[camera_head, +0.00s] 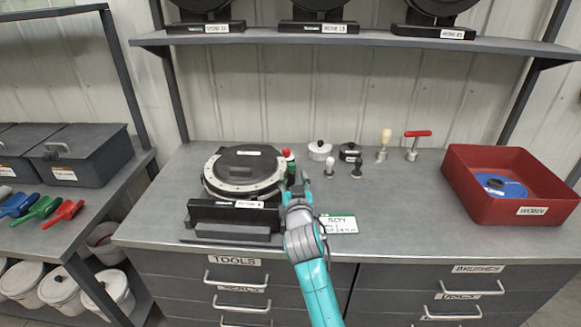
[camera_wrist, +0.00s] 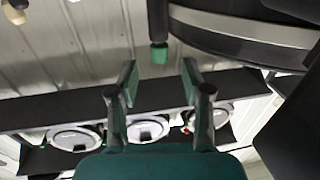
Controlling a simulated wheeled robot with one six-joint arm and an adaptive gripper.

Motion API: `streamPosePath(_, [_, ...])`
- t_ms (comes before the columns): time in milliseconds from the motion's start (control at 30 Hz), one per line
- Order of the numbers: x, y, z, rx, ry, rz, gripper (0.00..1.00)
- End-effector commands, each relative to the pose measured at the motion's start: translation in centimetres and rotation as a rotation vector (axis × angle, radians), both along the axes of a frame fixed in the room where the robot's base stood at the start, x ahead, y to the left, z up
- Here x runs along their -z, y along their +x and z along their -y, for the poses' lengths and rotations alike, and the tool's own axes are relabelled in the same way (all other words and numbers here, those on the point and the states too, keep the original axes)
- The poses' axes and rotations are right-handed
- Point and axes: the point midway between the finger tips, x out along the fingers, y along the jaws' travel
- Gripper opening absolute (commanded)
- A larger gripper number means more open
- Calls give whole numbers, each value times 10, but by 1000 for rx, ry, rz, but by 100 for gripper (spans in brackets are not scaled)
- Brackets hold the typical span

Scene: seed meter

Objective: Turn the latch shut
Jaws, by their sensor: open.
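The seed meter (camera_head: 243,148) is a round black housing with a pale rim, on a black stand on the bench. Its rim and dark body also show at the upper right of the wrist view (camera_wrist: 245,27). A small dark post with a green end (camera_wrist: 160,53) sits beside the rim there and looks like the latch; I cannot tell its angle. In the head view a red-topped green piece (camera_head: 289,157) stands at the meter's right edge. My gripper (camera_head: 294,184) is beside that edge. Its fingers (camera_wrist: 159,72) are open and empty, with the green end beyond the gap between them.
Small tools and knobs, including a red-handled one (camera_head: 417,134), stand behind. A red bin (camera_head: 470,196) holding a blue disc is at the right. The bench between card and bin is clear. A shelf (camera_head: 370,38) runs above.

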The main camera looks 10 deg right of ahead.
Motion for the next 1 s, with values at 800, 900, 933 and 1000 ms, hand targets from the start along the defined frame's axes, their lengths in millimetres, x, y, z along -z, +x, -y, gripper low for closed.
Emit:
streamPosePath(800, [0, 61, 10, -1, 0, 1, 44])
streamPosePath(900, [0, 61, 9, -1, 0, 0, 19])
streamPosePath(933, [0, 61, 9, -1, 0, 1, 11])
streamPosePath(1000, [0, 60, 9, -1, 0, 0, 0])
